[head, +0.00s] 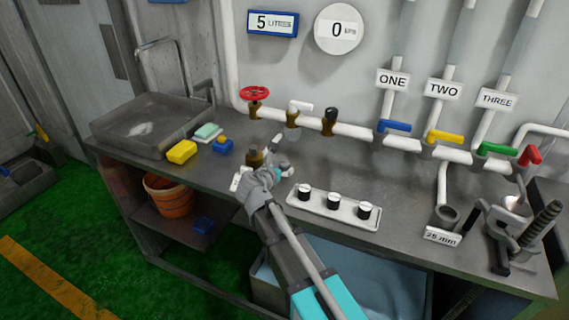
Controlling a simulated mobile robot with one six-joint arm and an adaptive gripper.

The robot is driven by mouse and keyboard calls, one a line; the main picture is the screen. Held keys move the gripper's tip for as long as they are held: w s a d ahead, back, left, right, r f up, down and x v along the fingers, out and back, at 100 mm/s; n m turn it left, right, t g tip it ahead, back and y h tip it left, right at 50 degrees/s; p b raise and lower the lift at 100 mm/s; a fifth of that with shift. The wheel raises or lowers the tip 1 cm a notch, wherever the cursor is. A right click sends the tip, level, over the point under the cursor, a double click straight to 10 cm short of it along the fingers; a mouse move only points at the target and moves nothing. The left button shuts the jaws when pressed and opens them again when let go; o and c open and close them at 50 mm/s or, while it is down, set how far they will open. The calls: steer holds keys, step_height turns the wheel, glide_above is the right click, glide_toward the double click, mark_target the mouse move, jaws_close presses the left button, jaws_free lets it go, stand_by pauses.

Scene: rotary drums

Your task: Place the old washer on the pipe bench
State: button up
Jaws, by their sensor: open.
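The pipe bench (218,172) is a long dark grey worktop along the wall. My gripper (262,170) is over the bench's middle, left of the white strip with knobs, and is open. A small brass fitting (254,158) stands right at the fingertips, partly covered by them; I cannot tell whether they touch it. I cannot make out the old washer; it is too small to see or hidden by my gripper.
A white knob strip (334,208) is right of my gripper. Pipes with a red handwheel (255,93) run behind. A vice (518,232) stands at the right end.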

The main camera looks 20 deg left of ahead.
steer(key=p+v, duration=0.2)
steer(key=v, duration=0.6)
stand_by(0.8)
